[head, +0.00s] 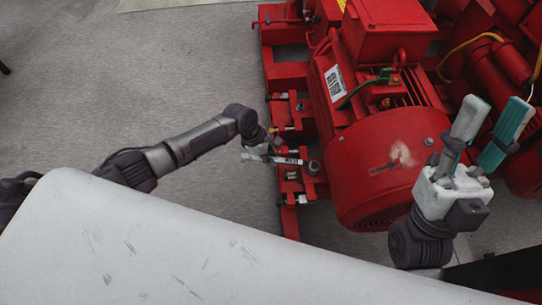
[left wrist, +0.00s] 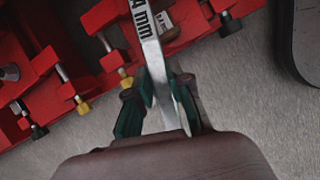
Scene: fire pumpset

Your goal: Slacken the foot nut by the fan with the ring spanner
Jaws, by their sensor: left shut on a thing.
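The ring spanner (head: 290,160) is a flat silver bar with dark size lettering. My left gripper (head: 268,155) is shut on its handle, and its green-padded fingers also show around the spanner shaft in the left wrist view (left wrist: 155,88). The spanner's far end (head: 314,168) is at the motor foot beside the red fan cover (head: 375,170). The foot nut there is hidden or too small to make out, so I cannot tell whether the ring sits around it. The ring end is out of the left wrist view. My right gripper (head: 496,108) is open and empty, right of the fan cover.
The red motor (head: 365,80) stands on a red base frame (head: 288,215). Adjusting bolts, some yellow-tipped (left wrist: 82,106), stick out along its edge. Red pump parts (head: 495,75) fill the upper right. Grey floor (head: 140,75) left of the frame is clear.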

